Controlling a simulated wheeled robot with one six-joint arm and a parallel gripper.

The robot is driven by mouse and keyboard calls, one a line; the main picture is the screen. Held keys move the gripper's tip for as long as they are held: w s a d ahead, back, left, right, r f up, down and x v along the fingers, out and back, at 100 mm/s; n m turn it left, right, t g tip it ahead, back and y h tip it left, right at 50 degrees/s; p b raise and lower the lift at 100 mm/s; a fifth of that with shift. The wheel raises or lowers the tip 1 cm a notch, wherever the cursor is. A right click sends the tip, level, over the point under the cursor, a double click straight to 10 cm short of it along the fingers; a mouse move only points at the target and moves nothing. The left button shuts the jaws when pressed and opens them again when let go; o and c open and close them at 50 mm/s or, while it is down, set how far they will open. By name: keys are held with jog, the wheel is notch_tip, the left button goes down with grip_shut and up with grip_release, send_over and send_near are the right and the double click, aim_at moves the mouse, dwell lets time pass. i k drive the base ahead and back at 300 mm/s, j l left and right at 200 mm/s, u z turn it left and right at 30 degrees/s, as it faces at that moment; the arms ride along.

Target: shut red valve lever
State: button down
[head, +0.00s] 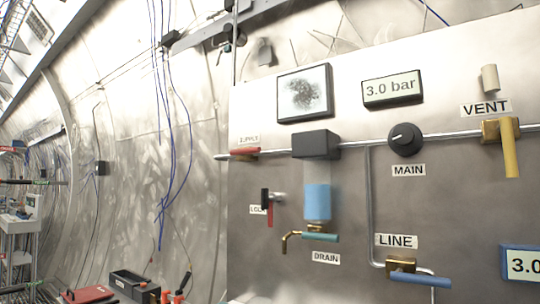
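A red valve lever (245,151) sits at the left end of the horizontal pipe on the grey panel, under a label that is partly readable as "PPLY". The lever lies roughly horizontal, in line with the pipe. Below it, a second red piece (270,213) hangs down beside a small black part (265,197), next to a partly hidden label that begins "LO". My gripper does not show in the head view.
The panel also has a yellow VENT lever (510,160) hanging down, a blue LINE lever (420,279), a teal DRAIN lever (320,238), a black MAIN knob (405,139) and a 3.0 bar display (391,89). A dark open toolbox (133,285) stands at the bottom left.

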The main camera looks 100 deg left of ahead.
aim_at(238, 152)
jog(key=k+u, duration=0.35)
jog(key=k+j+u, duration=0.1)
jog(key=u, duration=2.2)
jog(key=i+l+u, duration=0.45)
jog(key=u, duration=0.15)
